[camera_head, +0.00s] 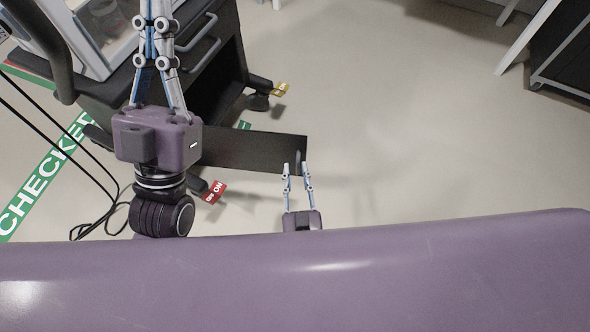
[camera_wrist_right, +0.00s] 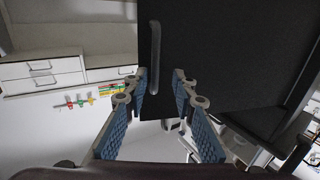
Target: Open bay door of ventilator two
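A black ventilator cart (camera_head: 228,45) stands at the upper left of the head view; no number is readable on it. A dark door panel (camera_head: 250,148) juts out from its lower part to the right. An upright bar handle (camera_head: 298,158) is near the panel's free end. My right gripper (camera_head: 296,168) is at that end, fingers apart. In the wrist view the dark panel (camera_wrist_right: 215,45) fills the upper middle, and its handle (camera_wrist_right: 154,50) lies ahead between the spread fingers; contact is not clear. My left gripper (camera_head: 152,12) points up beside the cart, fingertips cut off.
A red tag (camera_head: 215,191) and a yellow tag (camera_head: 280,89) show near the cart's casters. Black cables (camera_head: 95,185) hang at the left over a green CHECKED floor strip (camera_head: 40,185). The floor right of the panel is clear; dark furniture (camera_head: 565,60) stands at the upper right.

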